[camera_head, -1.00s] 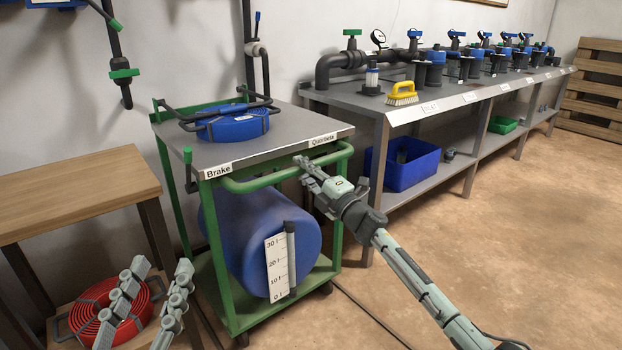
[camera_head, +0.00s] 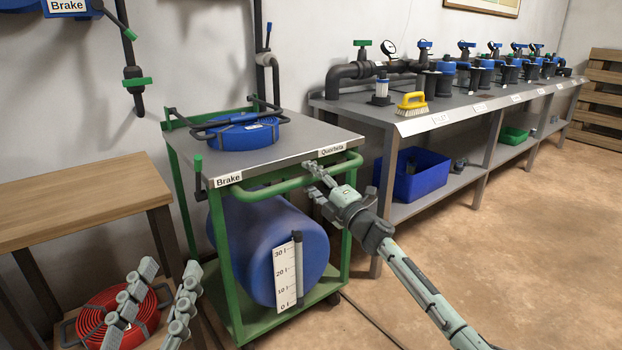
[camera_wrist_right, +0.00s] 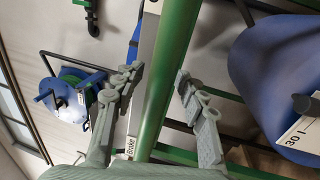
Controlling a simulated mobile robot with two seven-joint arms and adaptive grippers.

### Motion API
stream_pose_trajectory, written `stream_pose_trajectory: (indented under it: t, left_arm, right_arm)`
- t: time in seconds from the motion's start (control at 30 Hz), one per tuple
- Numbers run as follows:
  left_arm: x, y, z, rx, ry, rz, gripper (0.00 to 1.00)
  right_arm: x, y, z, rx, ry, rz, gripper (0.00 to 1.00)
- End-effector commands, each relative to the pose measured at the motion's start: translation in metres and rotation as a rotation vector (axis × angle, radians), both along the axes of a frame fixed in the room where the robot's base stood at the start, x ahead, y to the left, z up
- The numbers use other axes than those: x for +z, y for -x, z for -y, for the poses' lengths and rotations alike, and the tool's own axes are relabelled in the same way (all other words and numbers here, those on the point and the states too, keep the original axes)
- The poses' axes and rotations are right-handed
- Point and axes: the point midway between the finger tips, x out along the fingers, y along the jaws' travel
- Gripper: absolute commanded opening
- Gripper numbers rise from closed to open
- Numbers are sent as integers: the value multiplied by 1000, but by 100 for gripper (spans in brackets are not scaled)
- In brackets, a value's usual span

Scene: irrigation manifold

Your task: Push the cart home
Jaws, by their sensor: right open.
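The cart has a green frame, a grey top (camera_head: 290,150) and a green push bar (camera_head: 262,188) along its near side. Labels on its edge read "Brake" and roughly "Quirbeta". A blue tank (camera_head: 265,240) with a scale lies inside the frame. My right gripper (camera_head: 313,170) is at the right part of the push bar. In the right wrist view its open fingers (camera_wrist_right: 158,75) lie either side of the green bar (camera_wrist_right: 165,85), apparently not closed on it. My left gripper (camera_head: 170,268) is open and empty at the lower left.
A long grey bench (camera_head: 440,120) with pipes and valves stands right of the cart, with a blue bin (camera_head: 415,180) below. A wooden table (camera_head: 85,205) stands to the left, with a red hose coil (camera_head: 100,318) low down. Open floor (camera_head: 520,240) lies at the right.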

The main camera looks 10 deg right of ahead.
Motion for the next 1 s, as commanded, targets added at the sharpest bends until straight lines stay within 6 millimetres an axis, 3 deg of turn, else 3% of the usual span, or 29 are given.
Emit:
stream_pose_trajectory:
  t: [0.17, 0.6, 0.8, 1.0]
  left_arm:
    - [-1, 0, 0, 1, -1, -2, 40]
    - [-1, 0, 0, 0, -1, -1, 40]
    - [0, 0, 0, 0, -1, -1, 40]
    - [0, 0, 0, 0, 0, -1, 40]
  right_arm:
    - [-4, 11, 6, -1, 1, -2, 41]
    - [-21, 90, 37, 0, 1, -3, 41]
    - [-23, 106, 43, 1, -1, 0, 41]
    - [-23, 109, 45, 0, 0, 0, 41]
